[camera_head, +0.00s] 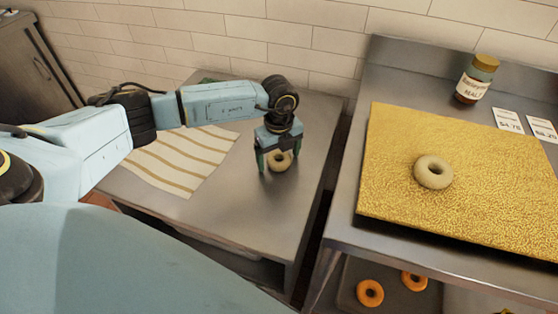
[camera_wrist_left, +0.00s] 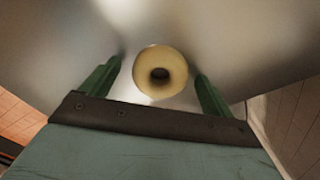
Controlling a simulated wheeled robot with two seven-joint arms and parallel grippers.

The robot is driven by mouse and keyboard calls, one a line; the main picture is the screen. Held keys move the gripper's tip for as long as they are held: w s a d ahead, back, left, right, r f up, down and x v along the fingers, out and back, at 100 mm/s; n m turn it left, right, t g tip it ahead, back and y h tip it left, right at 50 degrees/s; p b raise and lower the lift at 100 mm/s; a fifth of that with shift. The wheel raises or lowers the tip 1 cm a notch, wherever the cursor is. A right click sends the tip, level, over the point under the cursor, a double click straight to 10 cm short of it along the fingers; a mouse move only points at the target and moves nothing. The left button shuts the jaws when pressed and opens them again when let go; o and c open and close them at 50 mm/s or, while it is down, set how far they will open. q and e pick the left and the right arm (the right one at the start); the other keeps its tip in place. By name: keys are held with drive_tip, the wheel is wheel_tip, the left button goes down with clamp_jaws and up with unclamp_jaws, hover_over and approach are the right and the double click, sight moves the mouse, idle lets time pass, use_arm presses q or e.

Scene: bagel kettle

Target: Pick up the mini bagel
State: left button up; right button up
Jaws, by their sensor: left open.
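A small pale bagel (camera_head: 280,163) lies on the steel table (camera_head: 240,215) at the left. In the head view my left gripper (camera_head: 279,160) points down over it, with its fingers on either side. In the left wrist view the bagel (camera_wrist_left: 160,73) shows between the open green fingers of the left gripper (camera_wrist_left: 158,88), near their tips. I cannot tell whether the fingers touch it. A second pale bagel (camera_head: 434,171) lies on the yellow grainy board at the right. My right gripper is not in view.
A striped cloth (camera_head: 180,160) lies left of the gripper. The yellow board (camera_head: 470,215) sits on a right-hand steel counter, with a jar (camera_head: 476,80) and price cards (camera_head: 509,121) behind it. Orange rings (camera_head: 370,292) lie on a lower shelf. A gap separates table and counter.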

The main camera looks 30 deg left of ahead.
use_arm(q)
drive_tip(key=c, duration=1)
drive_tip(key=shift+c, duration=0.2)
drive_tip(key=shift+r, duration=0.15)
drive_tip(key=shift+r, duration=0.35)
wheel_tip(320, 180, up, 9)
drive_tip(key=p, duration=0.2)
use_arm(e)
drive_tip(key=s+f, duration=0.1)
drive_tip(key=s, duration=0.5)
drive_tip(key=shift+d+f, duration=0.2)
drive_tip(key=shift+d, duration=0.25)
use_arm(q)
drive_tip(key=shift+d, duration=0.1)
